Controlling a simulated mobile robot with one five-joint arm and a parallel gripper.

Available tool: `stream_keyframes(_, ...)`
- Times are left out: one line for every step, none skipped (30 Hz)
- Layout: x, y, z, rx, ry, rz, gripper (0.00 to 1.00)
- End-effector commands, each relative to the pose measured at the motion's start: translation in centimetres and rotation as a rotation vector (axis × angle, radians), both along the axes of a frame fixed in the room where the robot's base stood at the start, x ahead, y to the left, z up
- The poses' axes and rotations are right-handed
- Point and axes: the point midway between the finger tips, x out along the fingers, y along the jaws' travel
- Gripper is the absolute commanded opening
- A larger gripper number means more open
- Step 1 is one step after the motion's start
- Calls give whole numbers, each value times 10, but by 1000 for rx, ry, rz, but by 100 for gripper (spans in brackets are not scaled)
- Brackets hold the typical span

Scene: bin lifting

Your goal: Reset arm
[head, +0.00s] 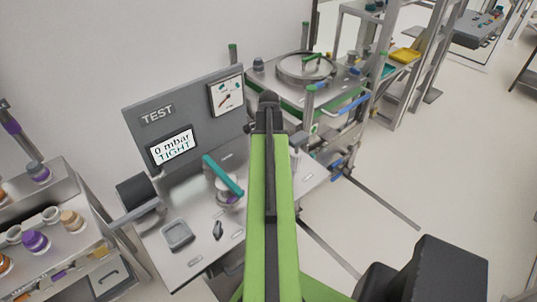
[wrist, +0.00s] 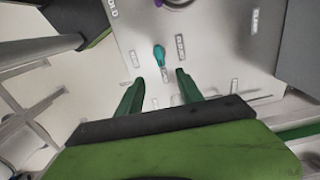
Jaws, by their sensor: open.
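My gripper (wrist: 157,82) shows in the wrist view with its two green fingers apart and nothing between them. It points at a light metal bench top with small printed labels. A small teal piece (wrist: 160,56) on that surface lies beyond the fingertips, apart from them. In the head view my green arm reaches up the middle of the picture, and the fingers cannot be made out there.
A grey test panel (head: 158,115) reads "0 mbar TIGHT" and carries a dial gauge (head: 226,97). A teal lever (head: 223,175) stands on the bench (head: 190,215) left of my arm. A lidded round vessel (head: 305,68) sits on a cart behind. Open floor lies right.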

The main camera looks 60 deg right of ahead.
Motion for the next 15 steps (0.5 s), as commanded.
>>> stream_keyframes(0,0,-1,0,0,0,44)
stream_keyframes(0,0,-2,0,0,0,44)
stream_keyframes(0,0,-2,0,0,0,44)
stream_keyframes(0,0,-2,0,0,0,44)
stream_keyframes(0,0,-2,0,0,0,44)
stream_keyframes(0,0,-2,0,0,0,44)
stream_keyframes(0,0,-2,0,0,0,44)
stream_keyframes(0,0,-2,0,0,0,44)
stream_keyframes(0,0,-2,0,0,0,44)
stream_keyframes(0,0,-2,0,0,0,44)
stream_keyframes(0,0,-2,0,0,0,44)
stream_keyframes(1,1,-2,0,0,3,44)
stream_keyframes(5,3,-4,0,0,9,44)
stream_keyframes(11,7,-6,0,0,21,44)
stream_keyframes(24,15,-10,0,0,47,44)
